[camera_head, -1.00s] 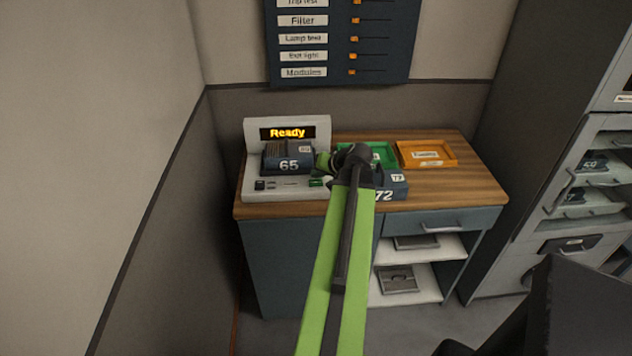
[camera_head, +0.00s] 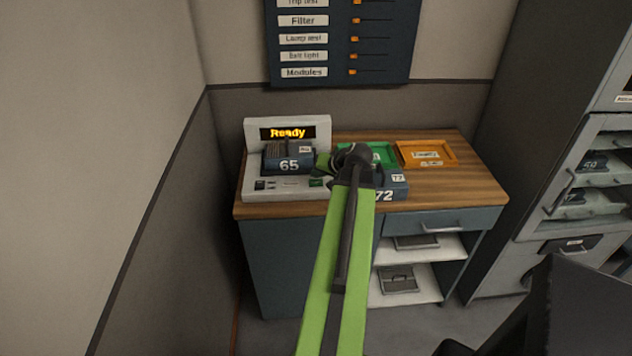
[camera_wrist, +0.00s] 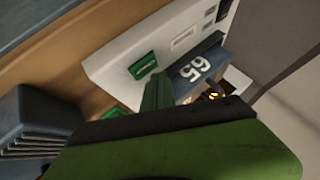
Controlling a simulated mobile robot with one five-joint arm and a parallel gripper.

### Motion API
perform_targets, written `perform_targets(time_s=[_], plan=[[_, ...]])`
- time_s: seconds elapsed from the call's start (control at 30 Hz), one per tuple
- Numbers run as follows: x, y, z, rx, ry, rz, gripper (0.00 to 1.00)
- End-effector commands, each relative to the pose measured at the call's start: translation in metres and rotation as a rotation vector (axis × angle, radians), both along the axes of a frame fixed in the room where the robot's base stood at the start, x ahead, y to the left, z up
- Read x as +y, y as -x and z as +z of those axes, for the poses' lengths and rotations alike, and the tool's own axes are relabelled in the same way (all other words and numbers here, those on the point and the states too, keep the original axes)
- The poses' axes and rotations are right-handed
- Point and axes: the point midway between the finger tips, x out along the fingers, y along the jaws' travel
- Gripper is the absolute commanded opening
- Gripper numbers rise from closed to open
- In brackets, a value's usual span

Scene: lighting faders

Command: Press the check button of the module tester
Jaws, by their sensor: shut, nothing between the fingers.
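The white module tester (camera_head: 251,172) stands at the left of the wooden counter, its display (camera_head: 288,133) reading "Ready". Module 65 (camera_head: 289,166) sits in it. A green button (camera_head: 317,182) is on the tester's front right; it also shows in the wrist view (camera_wrist: 142,66), unlabelled as far as I can read. My gripper (camera_head: 324,166) is shut and empty, over the tester just right of module 65. In the wrist view its green fingertip (camera_wrist: 157,92) appears beside the green button and module 65 (camera_wrist: 195,68). I cannot tell the exact gap to the button.
Module 72 (camera_head: 390,190) lies on the counter right of the tester, partly behind my arm. A green tray (camera_head: 383,152) and an orange tray (camera_head: 426,154) stand behind. The counter's right end is clear. A fader panel (camera_head: 338,45) hangs above; a grey cabinet (camera_head: 540,130) stands right.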

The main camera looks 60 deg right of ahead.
Motion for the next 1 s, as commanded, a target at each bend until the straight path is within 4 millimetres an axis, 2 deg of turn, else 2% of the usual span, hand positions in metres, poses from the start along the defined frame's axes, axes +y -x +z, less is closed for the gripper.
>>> perform_targets(time_s=[0.37,1.0], plan=[[0.0,0.001,-0.01,0.0,0.0,0.0,0.0],[0.0,0.001,-0.012,0.0,0.0,0.0,0.0]])
